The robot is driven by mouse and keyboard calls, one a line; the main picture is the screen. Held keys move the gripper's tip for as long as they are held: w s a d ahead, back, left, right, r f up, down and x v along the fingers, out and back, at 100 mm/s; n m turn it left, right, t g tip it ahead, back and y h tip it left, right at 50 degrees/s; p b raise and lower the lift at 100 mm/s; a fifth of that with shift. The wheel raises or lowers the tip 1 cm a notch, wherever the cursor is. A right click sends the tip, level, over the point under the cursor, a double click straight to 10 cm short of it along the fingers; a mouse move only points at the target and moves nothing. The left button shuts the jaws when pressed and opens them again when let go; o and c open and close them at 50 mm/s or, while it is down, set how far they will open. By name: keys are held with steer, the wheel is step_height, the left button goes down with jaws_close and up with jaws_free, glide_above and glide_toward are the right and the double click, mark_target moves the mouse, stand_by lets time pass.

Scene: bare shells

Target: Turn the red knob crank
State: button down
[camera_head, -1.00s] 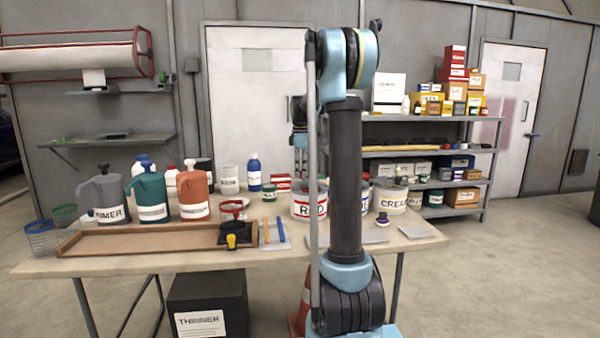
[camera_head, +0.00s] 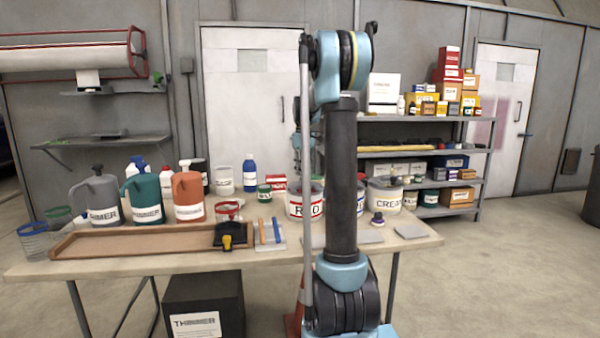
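A small black device (camera_head: 231,236) with a yellow knob and a red ring above it stands at the right end of the wooden tray on the table. I cannot tell whether this is the red knob crank; no crank handle is plainly seen. A red-framed roll holder (camera_head: 137,55) hangs on the wall at the upper left, with a small dark part at its right end too small to make out. My arm rises in front of the table, right of centre. Its far part reaches away behind the column, and my gripper is hidden.
The table (camera_head: 150,262) holds jugs, bottles and paint tins, including a red-labelled tin (camera_head: 302,208) close beside my arm. A black box (camera_head: 204,300) stands under it. A loaded shelf (camera_head: 470,150) stands at the back right.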

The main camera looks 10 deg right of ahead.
steer(key=m, duration=0.2)
steer(key=d+m, duration=0.1)
steer(key=shift+s+d+m, duration=0.15)
steer(key=shift+d+m, duration=0.05)
steer(key=shift+m, duration=0.2)
steer(key=m, duration=0.1)
steer(key=s+d+m, duration=0.1)
steer(key=m, duration=0.1)
steer(key=shift+m, duration=0.3)
steer(key=m, duration=0.1)
steer(key=s+m, duration=0.1)
steer(key=m, duration=0.1)
steer(key=shift+d+m, duration=0.3)
steer(key=shift+d, duration=0.1)
steer(key=shift+s+d+m, duration=0.1)
steer(key=shift+s+m, duration=0.25)
steer(key=shift+m, duration=0.55)
steer(key=shift+s+d+m, duration=0.1)
steer(key=shift+s+m, duration=0.2)
steer(key=shift+m, duration=0.6)
steer(key=c, duration=1.4)
jaws_free()
